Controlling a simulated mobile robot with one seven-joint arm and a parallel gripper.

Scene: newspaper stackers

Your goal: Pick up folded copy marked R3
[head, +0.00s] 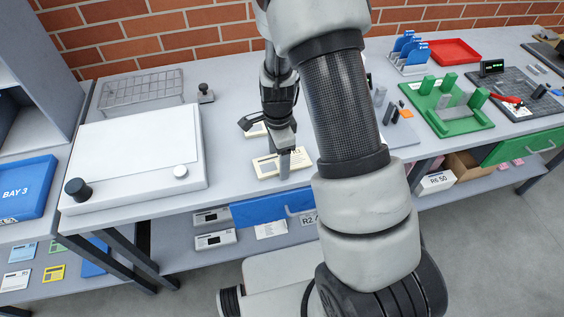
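A cream folded copy (265,169) lies at the front of the bench, left of my arm. Its printed mark is small and looks like R3. My gripper (284,166) points down at this copy, with its fingertip in front of the copy's middle. I cannot tell whether the fingers touch it or whether they are open or shut. A second cream copy (254,131) lies behind it, partly hidden by my gripper.
A white board with a black knob (130,150) and a wire rack (142,90) are at left. A green fixture (470,126), a red tray (455,51) and blue-fronted holders (409,50) are at right. An open blue drawer (258,210) is below the bench front. My arm hides the bench's middle.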

